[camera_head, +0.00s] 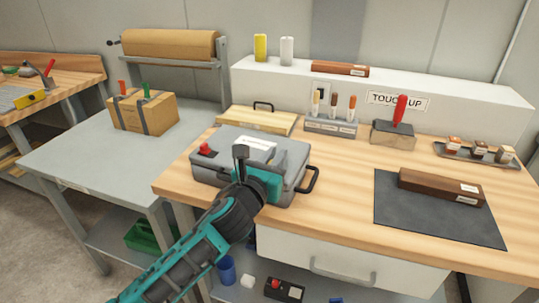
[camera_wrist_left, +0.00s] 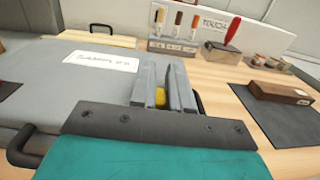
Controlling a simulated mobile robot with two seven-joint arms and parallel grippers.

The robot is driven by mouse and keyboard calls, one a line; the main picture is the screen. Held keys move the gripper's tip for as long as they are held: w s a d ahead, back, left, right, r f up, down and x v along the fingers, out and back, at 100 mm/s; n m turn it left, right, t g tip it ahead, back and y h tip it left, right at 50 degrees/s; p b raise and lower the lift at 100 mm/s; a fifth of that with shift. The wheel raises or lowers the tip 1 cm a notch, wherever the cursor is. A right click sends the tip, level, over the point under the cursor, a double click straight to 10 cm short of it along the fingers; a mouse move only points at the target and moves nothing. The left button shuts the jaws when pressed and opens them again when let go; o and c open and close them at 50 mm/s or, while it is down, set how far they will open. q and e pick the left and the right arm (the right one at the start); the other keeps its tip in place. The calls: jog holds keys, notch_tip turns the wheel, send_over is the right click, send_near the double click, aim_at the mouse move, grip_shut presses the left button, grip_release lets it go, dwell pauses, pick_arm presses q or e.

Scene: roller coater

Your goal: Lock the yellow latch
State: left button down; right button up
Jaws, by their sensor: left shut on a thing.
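A grey case (camera_head: 212,171) lies closed on the wooden workbench, with a white label on its lid and a red latch (camera_head: 206,150) at its left side. My left gripper (camera_head: 241,152) is over the case's front right part and hides some of it. In the left wrist view my left gripper (camera_wrist_left: 164,84) has its fingers close together, with the yellow latch (camera_wrist_left: 160,97) between them. The latch is mostly covered by the fingers, so I cannot tell its angle. It is hidden in the head view. My right gripper is not in view.
A black handle (camera_head: 308,181) sticks out at the case's right. Behind stand a wooden board (camera_head: 257,121) and a marker holder (camera_head: 331,126). A dark mat (camera_head: 400,220) with a brown block (camera_head: 440,187) lies to the right. A grey table (camera_head: 80,160) with a cardboard box (camera_head: 143,112) is left.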

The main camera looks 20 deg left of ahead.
pick_arm(q)
jog(key=shift+s+d+f, duration=0.15)
jog(key=shift+d+f, duration=0.1)
jog(key=shift+d, duration=0.25)
jog(key=c, duration=1.2)
grip_release()
jog(key=shift+o, duration=0.2)
jog(key=shift+f, duration=0.1)
jog(key=shift+a, duration=0.1)
jog(key=shift+s+a, duration=0.1)
jog(key=shift+s, duration=0.5)
jog(key=s+a, duration=0.1)
jog(key=s, duration=1)
jog(key=shift+s+r, duration=0.25)
jog(key=shift+s, duration=0.05)
